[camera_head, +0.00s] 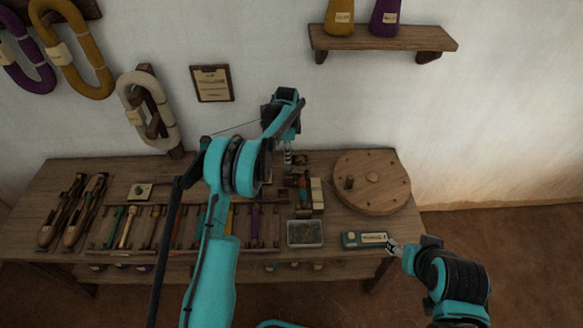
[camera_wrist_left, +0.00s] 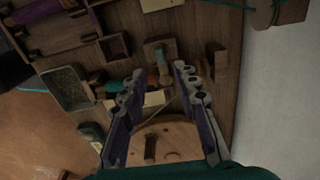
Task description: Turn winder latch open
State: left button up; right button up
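The winder (camera_head: 303,190) stands at the right part of the bench, a small wooden frame with orange and teal parts. It also shows in the left wrist view as a wooden upright (camera_wrist_left: 160,48) with teal and orange pieces. I cannot single out its latch for certain. A round wooden wheel (camera_head: 385,187) with a peg handle lies to its right. My left gripper (camera_head: 288,157) points down above and behind the winder. In the left wrist view its fingers (camera_wrist_left: 160,72) are apart, with nothing held. My right gripper (camera_head: 393,246) is by the teal box's right end; its finger state is unclear.
A labelled teal box (camera_head: 351,241) and a metal tray (camera_head: 305,243) lie along the bench's front edge. Shuttles (camera_head: 75,215) and a rack of bobbins (camera_head: 150,228) fill the left side. A wall shelf (camera_head: 383,38) with cones is above. Yarn hanks hang upper left.

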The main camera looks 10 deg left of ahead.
aim_at(294, 170)
pick_arm(q)
notch_tip(294, 170, down, 8)
jog(key=b, duration=0.2)
jog(key=shift+r+b, duration=0.25)
jog(key=shift+b, duration=0.15)
grip_shut()
